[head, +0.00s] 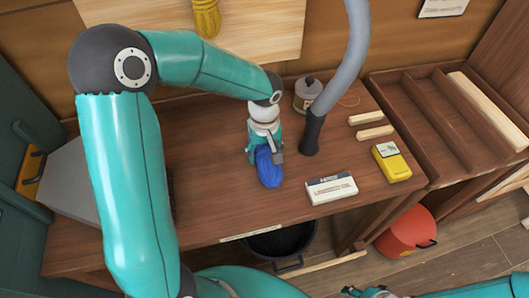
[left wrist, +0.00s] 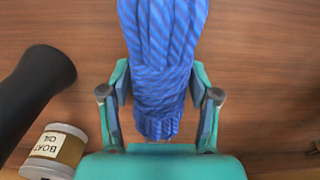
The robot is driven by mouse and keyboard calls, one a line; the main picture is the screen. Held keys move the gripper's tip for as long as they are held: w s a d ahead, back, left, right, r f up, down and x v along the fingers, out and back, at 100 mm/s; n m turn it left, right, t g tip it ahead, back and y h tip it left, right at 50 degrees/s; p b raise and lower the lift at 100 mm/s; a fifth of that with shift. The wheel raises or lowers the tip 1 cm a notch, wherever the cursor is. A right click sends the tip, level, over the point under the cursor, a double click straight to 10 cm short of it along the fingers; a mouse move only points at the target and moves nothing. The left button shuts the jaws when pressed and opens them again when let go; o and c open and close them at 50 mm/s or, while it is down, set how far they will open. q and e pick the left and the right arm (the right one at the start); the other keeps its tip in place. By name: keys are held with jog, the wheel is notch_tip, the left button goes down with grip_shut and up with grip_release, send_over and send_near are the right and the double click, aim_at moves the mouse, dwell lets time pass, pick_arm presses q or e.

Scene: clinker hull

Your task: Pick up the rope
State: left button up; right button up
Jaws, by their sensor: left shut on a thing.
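A blue rope bundle (head: 269,170) is at the middle of the wooden bench, below the end of my left arm. My left gripper (head: 264,148) points down and is shut on the blue rope. In the left wrist view, the fingers of my left gripper (left wrist: 160,94) press on both sides of the wrapped middle of the blue rope (left wrist: 163,50). I cannot tell whether the rope touches the bench top. A part of my right arm's end shows at the bottom edge of the head view, too cut off to read its jaws.
Right of the rope stand a grey hose with black nozzle (head: 313,130), a boat oil can (head: 307,94), a white box (head: 331,189), a yellow device (head: 391,162) and two wood strips. A yellow rope (head: 206,18) hangs on the back board. The bench front (head: 225,215) is clear.

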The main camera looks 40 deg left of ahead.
aim_at(265, 147)
pick_arm(q)
jog(key=c, duration=0.4)
jog(key=shift+r, duration=0.1)
notch_tip(265, 147, up, 20)
jog(key=shift+f, duration=0.1)
